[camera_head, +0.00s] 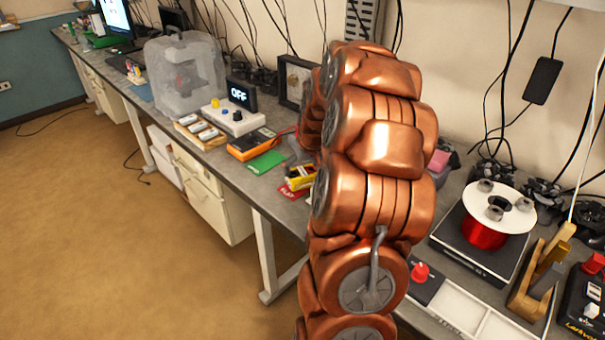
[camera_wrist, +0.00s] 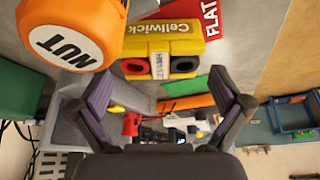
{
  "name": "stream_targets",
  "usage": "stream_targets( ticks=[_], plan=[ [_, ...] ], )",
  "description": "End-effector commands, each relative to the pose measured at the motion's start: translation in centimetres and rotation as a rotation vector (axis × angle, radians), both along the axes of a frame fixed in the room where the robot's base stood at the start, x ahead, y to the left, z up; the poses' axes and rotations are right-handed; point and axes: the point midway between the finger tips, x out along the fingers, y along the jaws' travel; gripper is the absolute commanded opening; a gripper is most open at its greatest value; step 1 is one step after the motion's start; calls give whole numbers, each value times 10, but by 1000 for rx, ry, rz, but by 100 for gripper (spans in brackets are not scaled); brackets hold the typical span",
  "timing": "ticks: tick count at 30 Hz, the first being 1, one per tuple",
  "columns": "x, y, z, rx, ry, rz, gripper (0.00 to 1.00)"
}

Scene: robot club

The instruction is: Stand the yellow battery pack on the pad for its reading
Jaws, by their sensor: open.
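The yellow battery pack (camera_head: 301,176) is on the bench just left of my copper arm in the head view, by a red card marked FLAT (camera_head: 293,191).
An orange-and-white item marked NUT (camera_wrist: 70,38) is close by the pack in the wrist view. A display reading OFF (camera_head: 239,95) stands behind a white button box (camera_head: 232,119). A red spool (camera_head: 484,235) is to the right. The floor in front is clear.

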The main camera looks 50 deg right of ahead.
Motion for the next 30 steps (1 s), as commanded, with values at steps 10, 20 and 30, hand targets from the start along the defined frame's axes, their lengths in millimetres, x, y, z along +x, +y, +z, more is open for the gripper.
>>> stream_targets(
  ticks=[10,20,30],
  plan=[
    [-19,8,51,-3,-4,0,100],
    [-30,13,81,-2,-2,1,100],
    [-29,55,83,22,25,50,100]
  ],
)
